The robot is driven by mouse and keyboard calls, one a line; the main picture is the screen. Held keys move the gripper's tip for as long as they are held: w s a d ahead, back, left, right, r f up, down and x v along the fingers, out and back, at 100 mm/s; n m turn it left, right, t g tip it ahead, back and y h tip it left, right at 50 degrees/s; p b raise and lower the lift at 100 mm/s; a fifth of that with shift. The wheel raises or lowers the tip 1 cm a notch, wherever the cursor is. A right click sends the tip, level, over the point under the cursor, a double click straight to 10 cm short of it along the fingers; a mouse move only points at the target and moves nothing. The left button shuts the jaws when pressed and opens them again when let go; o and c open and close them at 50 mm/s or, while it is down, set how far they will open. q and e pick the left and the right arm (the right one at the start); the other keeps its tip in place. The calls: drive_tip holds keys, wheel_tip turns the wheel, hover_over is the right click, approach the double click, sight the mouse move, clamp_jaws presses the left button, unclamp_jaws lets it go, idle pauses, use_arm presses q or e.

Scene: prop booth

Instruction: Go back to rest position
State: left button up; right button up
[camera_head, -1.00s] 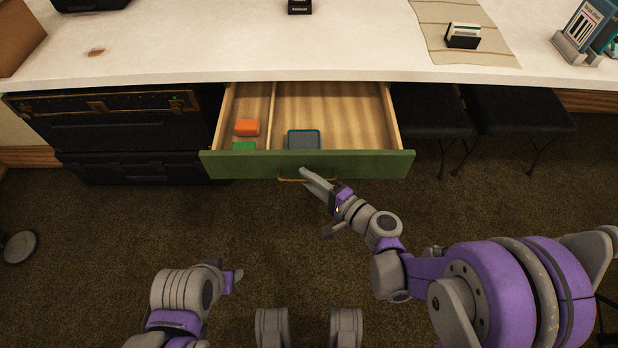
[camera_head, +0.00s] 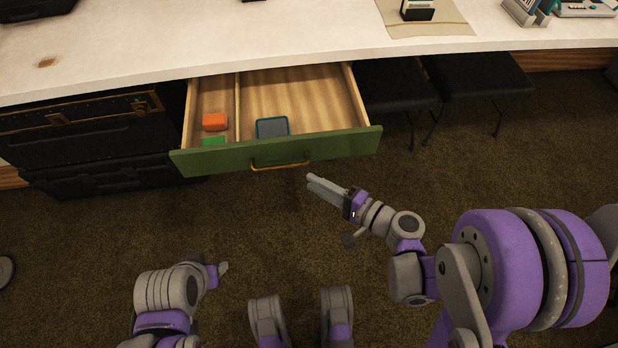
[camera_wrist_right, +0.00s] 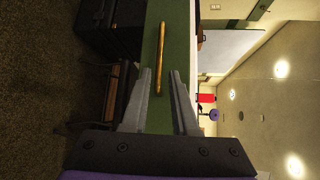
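My right gripper (camera_head: 312,184) is in front of the open green drawer (camera_head: 340,146), a little below and right of its brass handle (camera_head: 281,167), and apart from it. In the right wrist view its two fingers (camera_wrist_right: 161,95) are spread with nothing between them, and the handle (camera_wrist_right: 160,58) stands beyond their tips. My left gripper (camera_head: 222,268) is low at the left in the head view, over the carpet; its fingers are too small to tell whether they are open.
The drawer stands pulled out and holds an orange block (camera_head: 215,122), a green block (camera_head: 214,141) and a grey-blue box (camera_head: 272,127). A white counter (camera_head: 200,45) runs above. Black stools (camera_head: 480,75) stand at the right. Carpet (camera_head: 90,240) in front is clear.

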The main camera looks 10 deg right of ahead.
idle(0.5)
drive_tip(key=s+f+n+g+h, duration=0.3)
drive_tip(key=s+n+g+h, duration=0.25)
drive_tip(key=s, duration=0.25)
drive_tip(key=s+d+r+n+g+h, duration=0.2)
drive_tip(key=s+d+n+h, duration=0.35)
drive_tip(key=s+d, duration=0.35)
use_arm(q)
wheel_tip(320, 180, up, 25)
drive_tip(key=w+t+p, duration=0.1)
drive_tip(key=p, duration=2.1)
drive_tip(key=shift+w+r, duration=0.15)
drive_tip(key=shift+r, duration=0.05)
use_arm(e)
wheel_tip(320, 180, up, 24)
drive_tip(key=w+t, duration=0.1)
drive_tip(key=w, duration=0.2)
drive_tip(key=shift+d+r+h, duration=0.2)
drive_tip(key=shift+d+h, duration=0.2)
